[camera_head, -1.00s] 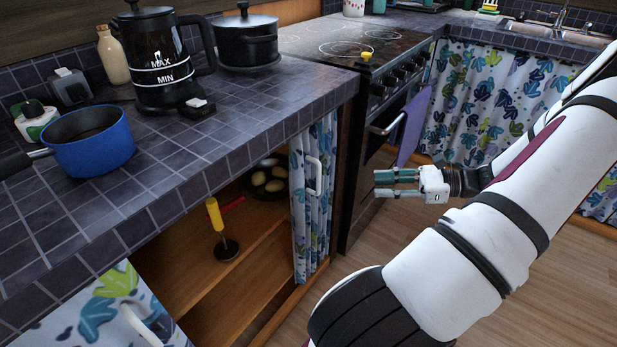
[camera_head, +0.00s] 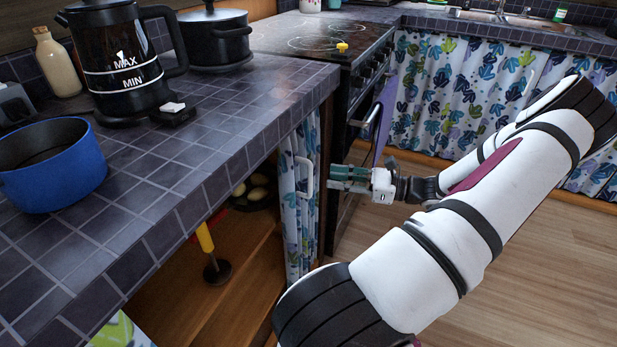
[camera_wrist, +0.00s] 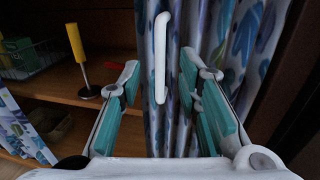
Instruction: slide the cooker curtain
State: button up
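The cooker curtain (camera_head: 303,240), white with blue, green and purple leaf shapes, hangs bunched at the right side of the open cabinet, beside the cooker. Its white vertical handle (camera_head: 307,177) stands out from the cloth. My gripper (camera_head: 345,178) is just right of the handle in the head view, fingers pointing left toward it. In the wrist view my gripper (camera_wrist: 164,95) has its teal-padded fingers wide apart. The handle (camera_wrist: 160,58) shows upright between and beyond them, with the curtain (camera_wrist: 195,30) behind. No finger clearly touches the handle.
The tiled counter (camera_head: 190,165) above the cabinet holds a blue pot (camera_head: 52,170), a kettle (camera_head: 122,55) and a black pot (camera_head: 215,38). A yellow-handled plunger-like tool (camera_head: 207,250) stands inside the cabinet. The cooker (camera_head: 345,110) is just beyond. Open floor lies at right.

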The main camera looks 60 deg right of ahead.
jog(key=b, duration=0.2)
send_over(310, 196)
jog(key=shift+w+d, duration=0.15)
jog(key=shift+d, duration=0.15)
grip_shut()
